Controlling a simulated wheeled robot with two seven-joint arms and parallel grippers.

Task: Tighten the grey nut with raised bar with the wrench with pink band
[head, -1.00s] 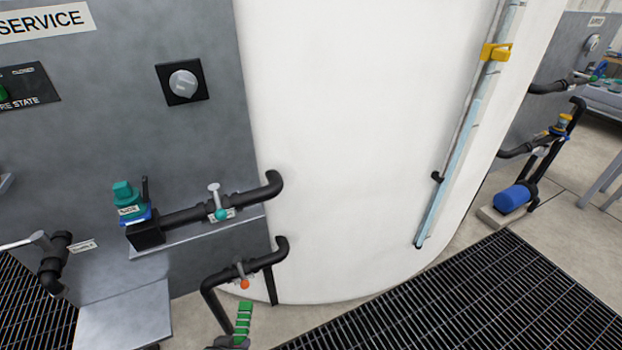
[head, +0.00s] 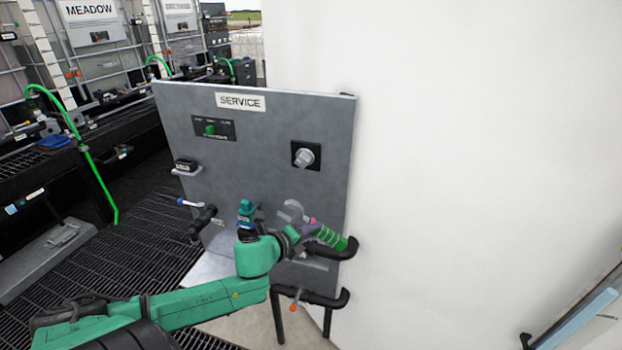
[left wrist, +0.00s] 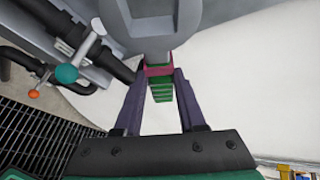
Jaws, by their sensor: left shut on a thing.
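The grey nut with raised bar (head: 305,157) sits on a black square plate on the upper right of the grey SERVICE panel. The wrench with pink band has a grey open head (head: 291,210), a pink band and a green striped handle (head: 331,238). My left gripper (head: 308,231) is shut on this wrench, below the nut and apart from it. In the left wrist view the fingers (left wrist: 157,98) are on either side of the wrench near its pink band (left wrist: 158,70), with the grey head (left wrist: 150,25) pointing away. My right gripper is not in view.
Black pipes with a teal-capped valve (head: 246,210) stick out of the panel's lower part near my left arm. A lower black pipe (head: 310,299) stands beneath. A large white curved wall (head: 450,150) fills the right. Racks with green hoses (head: 95,185) stand at left.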

